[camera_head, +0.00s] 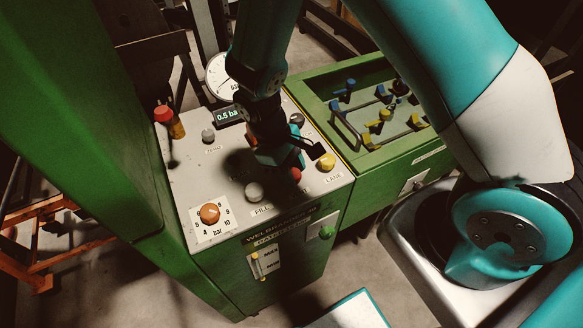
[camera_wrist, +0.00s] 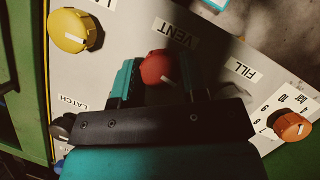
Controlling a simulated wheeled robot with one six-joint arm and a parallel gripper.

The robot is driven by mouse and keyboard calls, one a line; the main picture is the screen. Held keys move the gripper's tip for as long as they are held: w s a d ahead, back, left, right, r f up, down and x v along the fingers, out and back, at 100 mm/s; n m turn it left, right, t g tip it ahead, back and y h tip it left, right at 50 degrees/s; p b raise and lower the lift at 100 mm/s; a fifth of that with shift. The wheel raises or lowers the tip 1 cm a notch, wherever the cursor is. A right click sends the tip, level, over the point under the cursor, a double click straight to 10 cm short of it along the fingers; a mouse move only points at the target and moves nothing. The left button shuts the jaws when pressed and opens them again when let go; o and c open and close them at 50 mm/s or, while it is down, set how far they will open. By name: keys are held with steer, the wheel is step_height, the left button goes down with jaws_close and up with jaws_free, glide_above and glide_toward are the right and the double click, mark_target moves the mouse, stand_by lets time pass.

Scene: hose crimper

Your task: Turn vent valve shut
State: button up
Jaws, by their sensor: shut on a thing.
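The vent valve is a round red knob (camera_wrist: 157,67) beside a VENT label (camera_wrist: 174,33) on the pale panel. In the head view a small part of the red knob (camera_head: 296,174) shows past my gripper. My gripper (camera_wrist: 155,80) has its two teal fingers on either side of the knob and is shut on it. In the head view my gripper (camera_head: 284,156) points down at the panel and hides most of the knob. The knob's marking and turn angle cannot be made out.
A yellow knob (camera_head: 326,161), a pale FILL knob (camera_head: 254,190) and an orange dial knob (camera_head: 210,212) stand close by on the panel. A display (camera_head: 228,115) reads 0.5 ba, partly hidden. A red-topped post (camera_head: 163,115) stands at the left. A green tray (camera_head: 350,150) adjoins at right.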

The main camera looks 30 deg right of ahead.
steer(key=shift+n+t+h, duration=0.3)
steer(key=shift+n, duration=0.8)
steer(key=o, duration=0.9)
steer(key=b+v, duration=0.2)
steer(key=v, duration=1.5)
steer(key=shift+r, duration=0.25)
steer(key=s+r+m+t+y, duration=0.1)
steer(key=s+r+y, duration=0.2)
steer(key=s, duration=0.5)
steer(key=s+r+m+t+y, duration=0.1)
steer(key=s+r+y, duration=0.3)
steer(key=s, duration=0.5)
steer(key=shift+s+r+t, duration=0.15)
steer(key=shift+r+t, duration=0.4)
steer(key=shift+t, duration=0.05)
